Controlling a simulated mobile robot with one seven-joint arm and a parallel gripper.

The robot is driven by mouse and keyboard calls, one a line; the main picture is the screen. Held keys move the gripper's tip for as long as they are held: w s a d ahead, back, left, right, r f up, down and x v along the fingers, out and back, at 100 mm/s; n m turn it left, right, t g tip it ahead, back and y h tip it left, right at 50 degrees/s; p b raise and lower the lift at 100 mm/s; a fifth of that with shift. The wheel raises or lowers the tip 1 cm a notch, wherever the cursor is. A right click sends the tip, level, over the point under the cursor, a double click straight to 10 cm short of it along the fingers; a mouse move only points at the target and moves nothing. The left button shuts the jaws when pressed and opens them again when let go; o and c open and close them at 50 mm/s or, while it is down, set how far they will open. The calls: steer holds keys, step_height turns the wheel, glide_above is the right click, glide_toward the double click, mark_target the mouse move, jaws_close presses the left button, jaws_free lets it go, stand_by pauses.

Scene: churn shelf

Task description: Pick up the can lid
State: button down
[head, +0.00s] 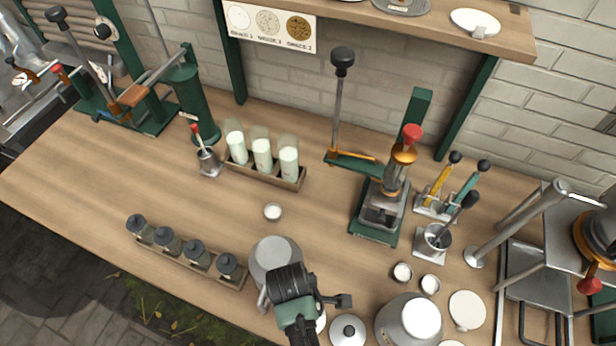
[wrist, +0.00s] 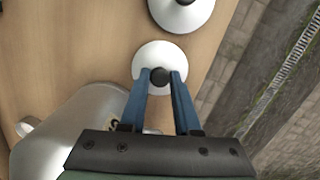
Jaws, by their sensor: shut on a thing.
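The can lid is a pale round disc (wrist: 150,58) with a black knob. In the wrist view my gripper (wrist: 161,78) has its two blue fingers closed on either side of that knob. In the head view my gripper (head: 318,300) covers most of this lid, and only a pale edge (head: 321,320) shows. I cannot tell whether the lid touches the table. A metal can (head: 275,256) stands right beside my gripper, and its side (wrist: 70,130) shows at the left in the wrist view.
A second knobbed lid (head: 348,331) lies just to the right, near the table's front edge. A larger metal can (head: 393,322) stands beyond it. A rack of dark-lidded jars (head: 168,241) is at the left. The wooden table (head: 100,190) is clear at far left.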

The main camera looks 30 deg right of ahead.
steer(key=shift+a+r, duration=0.1)
steer(key=shift+r, duration=0.05)
steer(key=shift+a+r+b, duration=0.1)
steer(key=shift+r+b, duration=0.15)
steer(key=shift+b, duration=0.05)
step_height(320, 180, up, 6)
steer(key=shift+f, duration=0.15)
steer(key=s+a+b, duration=0.3)
steer(key=s+a, duration=0.9)
steer(key=a, duration=0.3)
steer(key=shift+s+a+r, duration=0.15)
steer(key=shift+a+r, duration=0.05)
steer(key=shift+r, duration=0.1)
